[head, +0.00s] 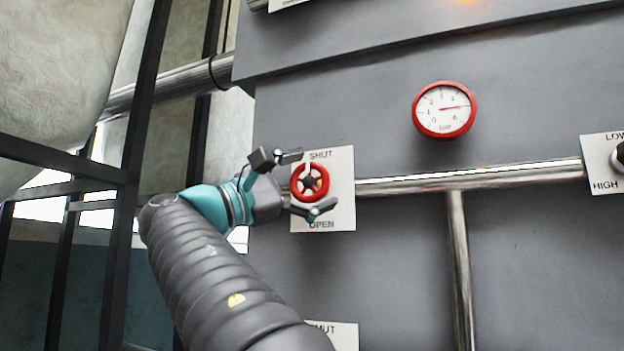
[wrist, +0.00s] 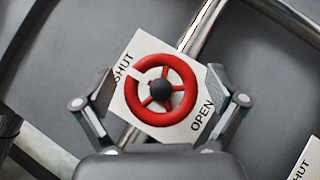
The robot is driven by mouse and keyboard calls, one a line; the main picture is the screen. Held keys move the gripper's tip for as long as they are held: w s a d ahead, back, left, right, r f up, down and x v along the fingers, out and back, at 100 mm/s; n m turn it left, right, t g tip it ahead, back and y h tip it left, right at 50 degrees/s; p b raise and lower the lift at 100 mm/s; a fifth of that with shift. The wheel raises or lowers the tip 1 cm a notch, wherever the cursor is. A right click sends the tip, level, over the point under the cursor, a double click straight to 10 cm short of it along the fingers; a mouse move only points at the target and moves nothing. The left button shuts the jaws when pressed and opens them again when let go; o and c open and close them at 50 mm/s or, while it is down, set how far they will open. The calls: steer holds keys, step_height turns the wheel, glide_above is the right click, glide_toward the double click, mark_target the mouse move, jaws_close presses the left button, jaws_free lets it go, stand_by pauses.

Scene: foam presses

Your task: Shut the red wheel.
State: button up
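The red wheel (head: 310,182) is a small spoked handwheel with a dark hub, on a white plate (head: 341,190) marked SHUT at the top and OPEN at the bottom. A white mark shows on its rim near the top in the head view. My gripper (head: 305,182) is open, with one finger above the wheel and one below. In the wrist view the wheel (wrist: 162,90) lies between the two spread fingers of my gripper (wrist: 160,95). Gaps show between the fingers and the rim there. Whether either finger touches it I cannot tell.
A red-rimmed pressure gauge (head: 443,109) is on the grey panel to the upper right. A metal pipe (head: 470,180) runs right from the wheel's plate to a LOW/HIGH plate (head: 600,163). Another SHUT plate (head: 344,335) shows below. Dark frame bars (head: 125,200) stand at left.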

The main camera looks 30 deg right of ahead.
steer(key=shift+a, duration=0.1)
steer(key=v, duration=1.2)
stand_by(0.4)
